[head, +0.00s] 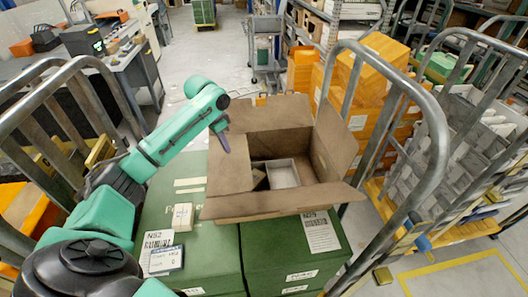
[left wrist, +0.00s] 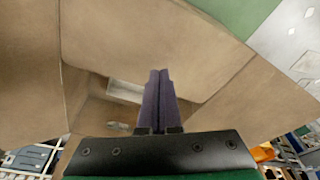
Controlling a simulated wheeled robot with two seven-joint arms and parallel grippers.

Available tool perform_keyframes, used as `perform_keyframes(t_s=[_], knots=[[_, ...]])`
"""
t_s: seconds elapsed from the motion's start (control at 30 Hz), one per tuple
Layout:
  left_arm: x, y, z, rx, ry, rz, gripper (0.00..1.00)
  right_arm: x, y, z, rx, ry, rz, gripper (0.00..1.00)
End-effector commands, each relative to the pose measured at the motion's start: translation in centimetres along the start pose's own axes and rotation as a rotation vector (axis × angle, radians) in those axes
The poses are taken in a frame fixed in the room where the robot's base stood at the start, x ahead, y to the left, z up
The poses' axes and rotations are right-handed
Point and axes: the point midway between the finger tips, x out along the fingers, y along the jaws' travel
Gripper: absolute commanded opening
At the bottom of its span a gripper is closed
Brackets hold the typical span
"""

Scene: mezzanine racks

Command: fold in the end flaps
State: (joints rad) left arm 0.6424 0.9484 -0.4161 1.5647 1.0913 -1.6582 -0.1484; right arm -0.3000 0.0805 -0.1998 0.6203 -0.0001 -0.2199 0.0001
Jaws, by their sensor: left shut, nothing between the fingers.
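An open brown cardboard box (head: 280,143) stands on green crates, and it also shows in the left wrist view (left wrist: 90,105). Its left flap (head: 230,172), front flap (head: 285,202) and right flap (head: 337,135) spread outward. The back flap (head: 270,111) also stands open. A smaller pale open carton (head: 283,174) lies inside, partly hidden by the walls. My left gripper (head: 224,143) has purple fingers, shut and empty, over the box's left flap. The fingers also show in the left wrist view (left wrist: 158,98); contact with the flap cannot be told. My right gripper is out of view.
Green crates (head: 295,250) bear the box, with labels and a small pale block (head: 182,217) on top. Grey tubular rails (head: 437,150) rise at right and left (head: 100,75). Orange boxes (head: 375,65) stand behind at right. A workbench (head: 110,60) is at back left.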

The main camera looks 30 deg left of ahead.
Motion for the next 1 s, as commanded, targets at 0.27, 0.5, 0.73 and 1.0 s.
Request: perform_keyframes(t_s=[0.27, 0.5, 0.73, 1.0], knots=[[-3.9, 0.0, -0.8, 0.001, 0.002, -0.001, 0.00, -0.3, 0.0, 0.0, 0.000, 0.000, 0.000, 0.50], [-7.5, 0.0, -1.6, 0.000, 0.003, -0.001, 0.00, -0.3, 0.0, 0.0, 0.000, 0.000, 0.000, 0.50], [-9.2, 0.0, -1.9, 0.000, -0.001, 0.000, 0.00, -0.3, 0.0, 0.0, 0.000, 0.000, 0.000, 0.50], [-9.1, 0.0, -1.8, 0.000, -0.001, 0.000, 0.00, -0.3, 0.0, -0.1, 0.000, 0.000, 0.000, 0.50]])
